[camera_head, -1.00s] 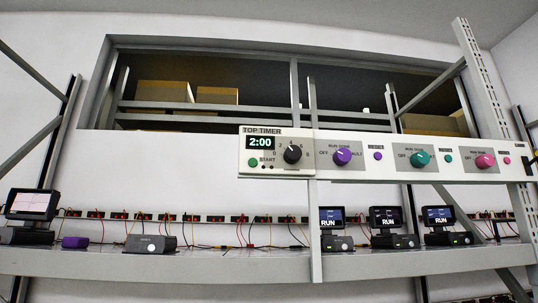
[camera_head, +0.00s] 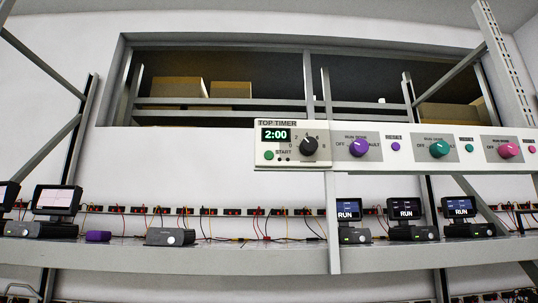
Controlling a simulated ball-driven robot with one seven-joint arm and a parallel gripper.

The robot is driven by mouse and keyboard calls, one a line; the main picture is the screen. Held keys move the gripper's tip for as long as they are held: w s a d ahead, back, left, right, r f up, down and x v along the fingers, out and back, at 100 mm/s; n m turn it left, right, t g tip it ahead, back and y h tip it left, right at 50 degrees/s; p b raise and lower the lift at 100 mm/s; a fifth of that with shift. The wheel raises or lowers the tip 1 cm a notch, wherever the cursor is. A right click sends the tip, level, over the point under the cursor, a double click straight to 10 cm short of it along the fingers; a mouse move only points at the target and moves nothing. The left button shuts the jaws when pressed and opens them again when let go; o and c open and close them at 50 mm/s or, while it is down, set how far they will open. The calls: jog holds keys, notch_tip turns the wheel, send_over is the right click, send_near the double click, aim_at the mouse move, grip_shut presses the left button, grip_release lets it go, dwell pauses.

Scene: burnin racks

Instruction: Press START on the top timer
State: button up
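The top timer (camera_head: 291,147) is a pale panel at the left end of a long control strip, right of the picture's middle. Its green display (camera_head: 276,135) reads 2:00. The green START button (camera_head: 268,155) sits below the display at the lower left, with its label beside it. A black dial (camera_head: 309,146) with number marks is on the right half of the timer. Nothing covers the timer. My gripper is not in view.
Right of the timer, the strip holds purple (camera_head: 359,147), teal (camera_head: 439,149) and pink (camera_head: 508,150) knobs. Below, a grey shelf (camera_head: 200,258) carries several small devices and screens reading RUN. A grey upright (camera_head: 334,225) stands below the timer's right end. The space before the timer is clear.

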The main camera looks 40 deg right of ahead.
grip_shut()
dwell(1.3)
